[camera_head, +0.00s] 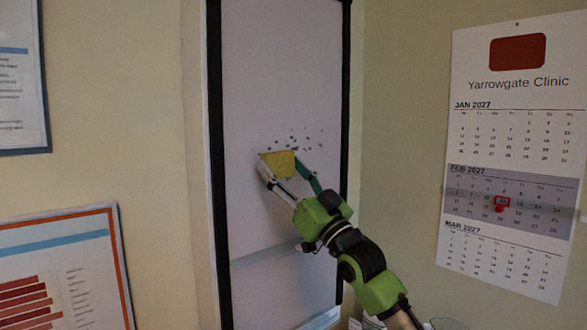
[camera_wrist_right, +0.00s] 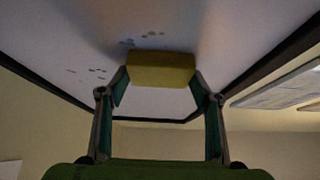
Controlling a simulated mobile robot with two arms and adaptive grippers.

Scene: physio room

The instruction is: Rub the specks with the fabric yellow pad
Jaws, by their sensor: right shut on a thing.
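The yellow pad (camera_head: 279,162) is held between the fingers of my right gripper (camera_head: 287,173), up at the white board (camera_head: 280,75). In the right wrist view the pad (camera_wrist_right: 161,69) sits between the two fingertips, close to the board; I cannot tell whether it touches. Dark specks (camera_head: 300,140) lie on the board just above and to the right of the pad. In the right wrist view specks (camera_wrist_right: 92,73) show left of the pad and just beyond it. The pad may hide some specks. My left gripper is not in view.
A dark frame (camera_head: 216,160) edges the tall board. A wall calendar (camera_head: 508,150) hangs to the right, with framed posters (camera_head: 65,270) on the left wall. The board above the specks is clear.

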